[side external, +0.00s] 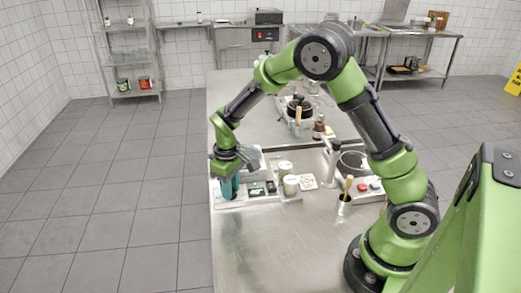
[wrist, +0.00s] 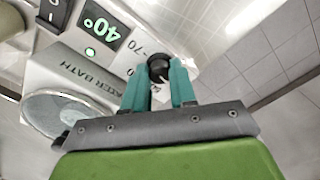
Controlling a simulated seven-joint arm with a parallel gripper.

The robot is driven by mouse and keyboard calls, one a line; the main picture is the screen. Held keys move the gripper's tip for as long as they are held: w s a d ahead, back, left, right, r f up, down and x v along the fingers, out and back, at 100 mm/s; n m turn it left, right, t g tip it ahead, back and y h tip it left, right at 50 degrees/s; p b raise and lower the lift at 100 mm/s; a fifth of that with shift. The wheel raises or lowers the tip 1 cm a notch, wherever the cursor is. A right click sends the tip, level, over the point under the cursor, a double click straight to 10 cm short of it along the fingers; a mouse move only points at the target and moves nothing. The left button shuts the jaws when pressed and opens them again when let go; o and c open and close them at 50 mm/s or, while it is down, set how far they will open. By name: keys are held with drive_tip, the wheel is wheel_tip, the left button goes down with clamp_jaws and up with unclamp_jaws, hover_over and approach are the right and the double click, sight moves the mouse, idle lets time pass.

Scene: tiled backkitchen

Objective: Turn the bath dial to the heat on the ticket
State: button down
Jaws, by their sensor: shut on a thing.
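The water bath (wrist: 85,72) fills the left of the wrist view, labelled "WATER BATH". Its green display (wrist: 98,27) reads 40°, with a lit green light beside it. The black round dial (wrist: 155,57) sits beside a scale label ending in "-70". My gripper (wrist: 160,72) has its two teal fingers on either side of the dial and is shut on it; the fingers hide part of the dial. In the side view my gripper (side external: 229,186) points down at the bath's left end and hides the dial. No ticket's heat can be read in either view.
Two pale lidded jars (side external: 290,185) and a small printed card (side external: 308,182) stand right of the bath's panel. A metal cup with a wooden handle (side external: 344,205) and a pot (side external: 353,163) are farther right. The counter's front (side external: 265,245) is clear.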

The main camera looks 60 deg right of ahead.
drive_tip(key=m, duration=1)
drive_tip(key=shift+m, duration=0.3)
idle(0.5)
drive_tip(key=c, duration=0.9)
unclamp_jaws()
wheel_tip(320, 180, up, 17)
drive_tip(key=shift+w, duration=0.1)
